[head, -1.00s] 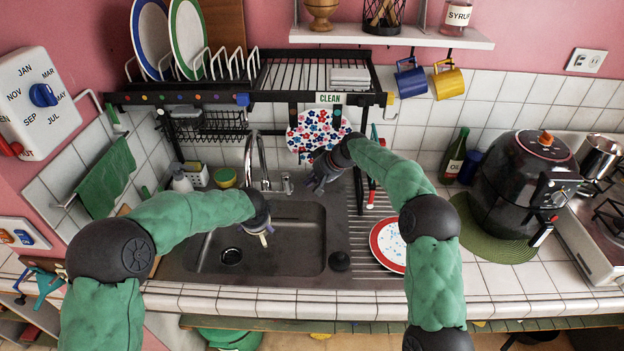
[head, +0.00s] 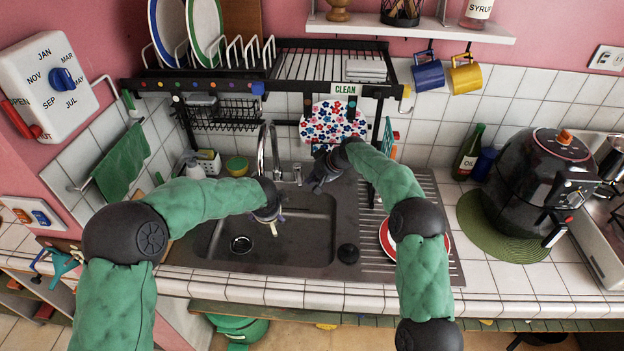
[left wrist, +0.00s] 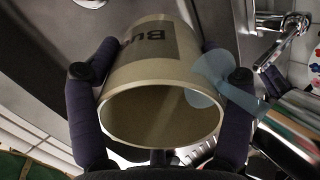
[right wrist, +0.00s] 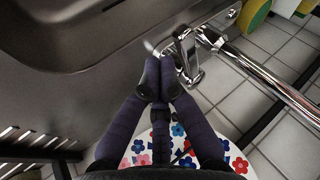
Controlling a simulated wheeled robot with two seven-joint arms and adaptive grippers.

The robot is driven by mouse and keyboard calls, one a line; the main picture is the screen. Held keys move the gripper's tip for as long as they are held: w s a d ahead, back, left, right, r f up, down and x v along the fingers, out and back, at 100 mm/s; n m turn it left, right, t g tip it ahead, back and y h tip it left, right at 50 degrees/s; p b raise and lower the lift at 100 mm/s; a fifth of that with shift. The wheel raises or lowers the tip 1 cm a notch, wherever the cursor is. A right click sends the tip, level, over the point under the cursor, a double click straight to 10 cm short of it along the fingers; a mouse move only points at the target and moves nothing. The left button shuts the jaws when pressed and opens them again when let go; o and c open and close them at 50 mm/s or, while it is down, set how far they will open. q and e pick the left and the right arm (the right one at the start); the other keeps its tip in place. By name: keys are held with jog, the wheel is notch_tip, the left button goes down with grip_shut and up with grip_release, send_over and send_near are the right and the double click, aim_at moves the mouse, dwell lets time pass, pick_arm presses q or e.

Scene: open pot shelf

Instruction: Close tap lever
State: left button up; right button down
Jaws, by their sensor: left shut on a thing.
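The chrome tap (head: 264,150) stands at the back of the sink. Its lever (head: 297,174) is right of the spout; the right wrist view shows it too (right wrist: 184,55). My right gripper (head: 316,182) is shut and empty, its fingertips (right wrist: 159,82) together right beside the lever. I cannot tell whether they touch it. My left gripper (head: 271,222) is over the sink, shut on a cream mug (left wrist: 155,65) with dark lettering. A pale blue flared shape (left wrist: 215,82), which looks like running water, lies between mug and spout (left wrist: 296,130).
The dark sink basin (head: 300,232) lies below both grippers. A red-rimmed plate (head: 437,245) lies on the drainboard, partly behind my right arm. A black cooker (head: 535,185) stands at the right.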

jog(key=shift+s+a+m+t, duration=0.15)
jog(key=shift+s+a+m, duration=0.15)
jog(key=shift+a, duration=0.2)
jog(key=shift+s+a+m+t, duration=0.2)
jog(key=shift+a+m, duration=0.1)
jog(key=shift+a, duration=0.15)
